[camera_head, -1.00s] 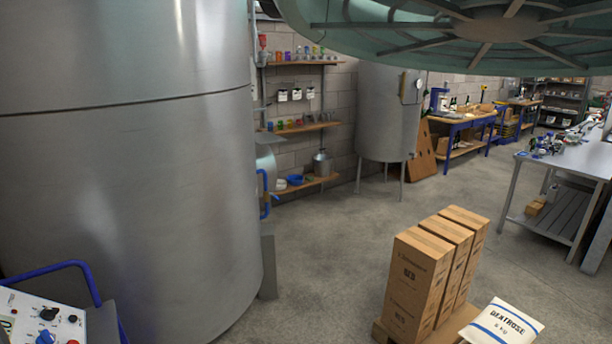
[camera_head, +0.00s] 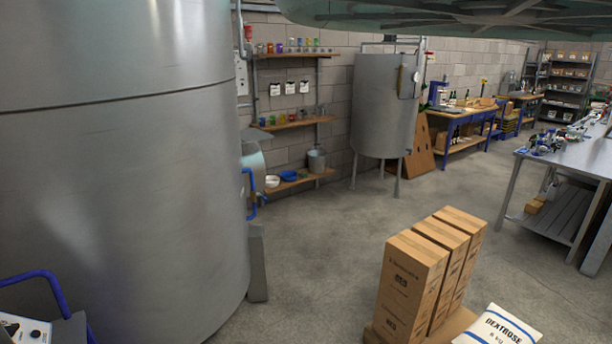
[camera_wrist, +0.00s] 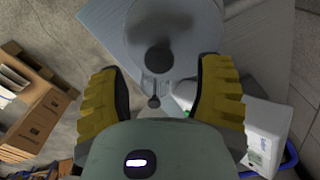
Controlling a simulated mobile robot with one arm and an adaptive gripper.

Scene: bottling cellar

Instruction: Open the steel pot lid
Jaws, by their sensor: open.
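In the wrist view, a round grey metallic lid-like disc (camera_wrist: 190,28) with a dark round knob (camera_wrist: 158,57) lies beyond my fingers. I take it for the steel pot lid; the pot's sides are not visible. A small dark stem with a rounded end (camera_wrist: 154,101) shows nearer, between the fingers. My gripper (camera_wrist: 163,88) is open, with one yellow-padded finger on each side and nothing held. The knob appears ahead of the fingertips; whether anything touches is unclear. My gripper is out of the head view.
A large steel tank (camera_head: 130,170) fills the left. A metal bucket-like vessel (camera_head: 316,160) sits on a wall shelf. A white device (camera_wrist: 265,130) is right of my gripper. The middle floor is clear.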

